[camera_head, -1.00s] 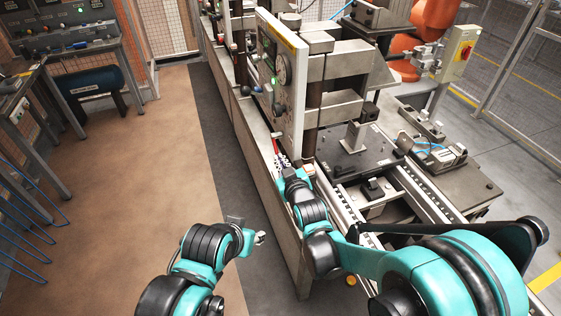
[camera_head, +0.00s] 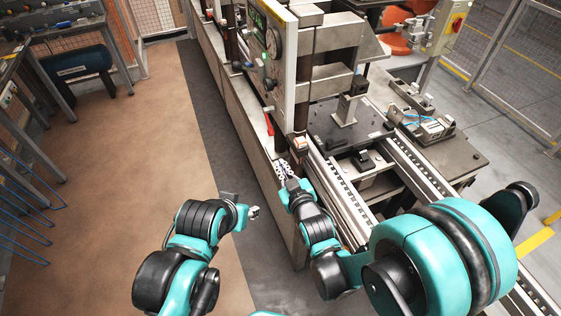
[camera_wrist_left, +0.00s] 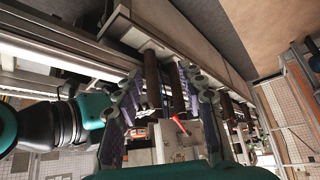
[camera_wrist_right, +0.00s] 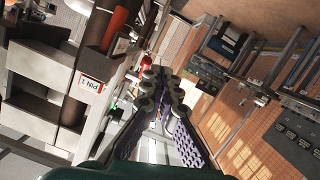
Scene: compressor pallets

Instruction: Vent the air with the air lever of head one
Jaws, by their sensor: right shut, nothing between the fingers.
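A red lever (camera_head: 269,124) shows at the lower left of the nearest head's control panel (camera_head: 276,52), above the bench edge. A red lever (camera_wrist_left: 179,124) also shows in the left wrist view, beyond the gap between the fingers. My right gripper (camera_head: 283,167) is shut and empty, below and apart from the lever in the head view. Its closed fingertips (camera_wrist_right: 160,90) show in the right wrist view, with small red parts (camera_wrist_right: 146,75) beyond them. My left gripper (camera_head: 253,212) hangs over the dark floor strip; its fingers (camera_wrist_left: 165,95) are spread and empty.
The bench with conveyor rails (camera_head: 335,195) runs along the right of my right arm. A label reading PIN 1 (camera_wrist_right: 93,83) is on the station frame. The brown floor (camera_head: 130,150) on the left is clear. A workbench (camera_head: 40,25) stands at far left.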

